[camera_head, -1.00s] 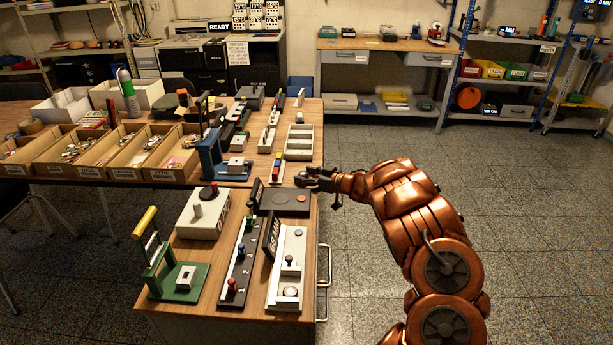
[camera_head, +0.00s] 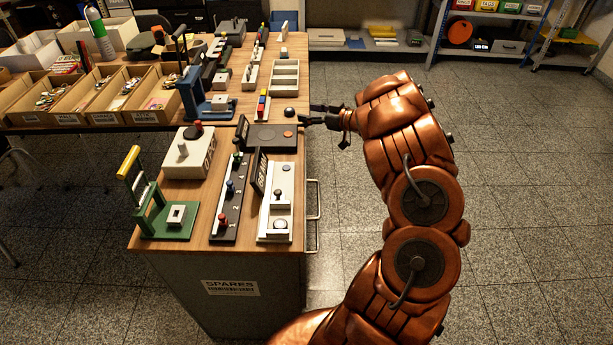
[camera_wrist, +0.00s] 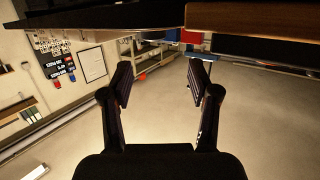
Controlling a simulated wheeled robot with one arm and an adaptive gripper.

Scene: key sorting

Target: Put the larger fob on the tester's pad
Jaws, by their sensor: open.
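The tester appears to be a low black box (camera_head: 260,136) on the bench by its right edge. It has a brown disc that looks like its pad (camera_head: 289,133), with nothing on it. A small dark rounded thing (camera_head: 289,112) lies on the wood just behind the box; I cannot tell whether it is a fob. My gripper (camera_head: 311,114) is at the bench's right edge, just right of the dark thing and apart from it. In the wrist view my gripper (camera_wrist: 164,82) has its fingers spread, with nothing between them. No fob is clearly identifiable.
A white three-part tray (camera_head: 285,80) and a coloured block strip (camera_head: 262,104) stand behind. A blue press (camera_head: 205,98) is to the left. Sliding-knob panels (camera_head: 277,213) and a green lever press (camera_head: 165,215) are in front. Floor right of the bench is clear.

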